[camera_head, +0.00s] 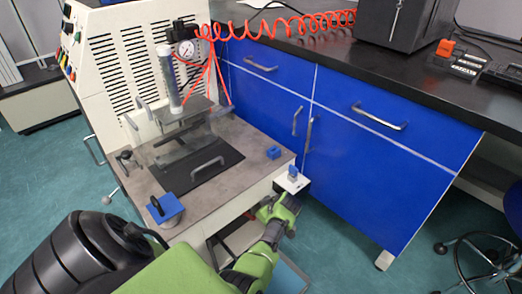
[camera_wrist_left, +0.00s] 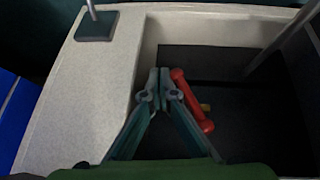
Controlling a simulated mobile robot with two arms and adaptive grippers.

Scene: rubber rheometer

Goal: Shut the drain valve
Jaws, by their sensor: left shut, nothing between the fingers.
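The drain valve's red handle (camera_wrist_left: 192,100) shows in the left wrist view, a slanted bar with rounded ends. A small yellow fitting (camera_wrist_left: 206,107) sits at its right side. My left gripper (camera_wrist_left: 160,84) is shut and empty, its fingertips just left of the handle's upper end. I cannot tell whether they touch it. In the head view my left gripper (camera_head: 278,207) is at the machine's front right corner, below the table top. The valve is hidden there. My right gripper is not in view.
The machine's pale frame (camera_wrist_left: 80,95) edges a dark recess (camera_wrist_left: 250,120) around the handle. A small white plate with a blue block (camera_head: 292,173) sticks out at the table corner. Blue cabinets (camera_head: 375,150) stand close on the right. A blue-topped box (camera_head: 165,208) stands at the front left.

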